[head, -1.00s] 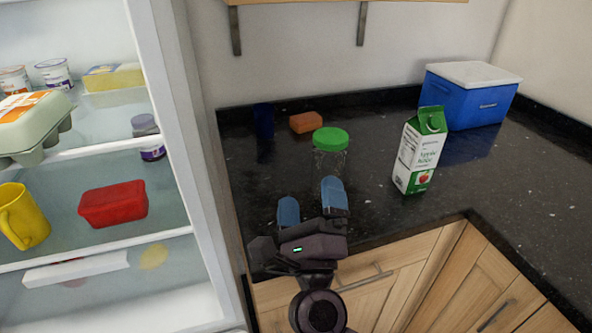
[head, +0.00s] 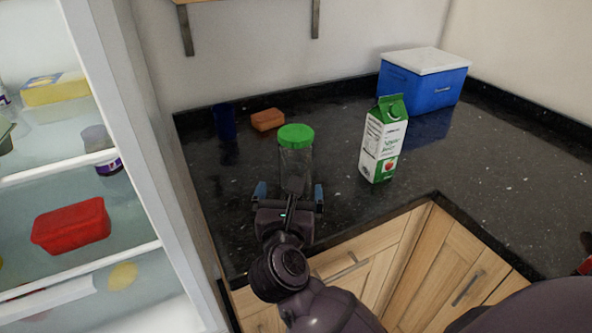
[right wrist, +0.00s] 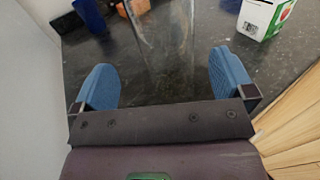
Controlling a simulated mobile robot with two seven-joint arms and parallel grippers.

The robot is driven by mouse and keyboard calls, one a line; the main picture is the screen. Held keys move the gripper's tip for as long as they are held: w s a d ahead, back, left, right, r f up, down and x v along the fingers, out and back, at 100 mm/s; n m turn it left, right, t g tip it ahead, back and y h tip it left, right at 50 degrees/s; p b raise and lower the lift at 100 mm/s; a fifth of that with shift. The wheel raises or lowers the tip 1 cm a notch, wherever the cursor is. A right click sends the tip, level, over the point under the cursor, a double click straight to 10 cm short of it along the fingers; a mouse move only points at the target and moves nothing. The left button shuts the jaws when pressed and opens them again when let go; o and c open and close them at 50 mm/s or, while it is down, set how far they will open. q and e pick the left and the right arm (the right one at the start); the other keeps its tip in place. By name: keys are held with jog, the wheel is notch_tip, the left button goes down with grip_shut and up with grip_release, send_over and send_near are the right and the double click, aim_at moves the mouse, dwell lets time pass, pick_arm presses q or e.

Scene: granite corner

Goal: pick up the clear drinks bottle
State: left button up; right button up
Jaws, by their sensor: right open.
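The clear drinks bottle (head: 296,160) with a green lid stands upright on the dark granite counter. Its clear body also shows in the right wrist view (right wrist: 166,45), ahead of and between my fingertips, with its top out of frame. My right gripper (head: 290,192) is open, its two blue fingers spread wide in front of the bottle's lower part. In the right wrist view the open fingers (right wrist: 162,85) have nothing between their pads; the bottle stands just beyond them. My left gripper is not in view.
A green-and-white juice carton (head: 383,140) stands right of the bottle. A blue cooler with a white lid (head: 424,80) is behind it. A dark blue cup (head: 225,122) and an orange sponge (head: 267,120) lie behind left. An open fridge (head: 120,60) borders the counter's left.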

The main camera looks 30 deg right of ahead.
jog(key=shift+d+x, duration=0.25)
jog(key=shift+x, duration=2.55)
jog(key=shift+s, duration=0.2)
jog(key=shift+c, duration=0.3)
jog(key=c, duration=1.1)
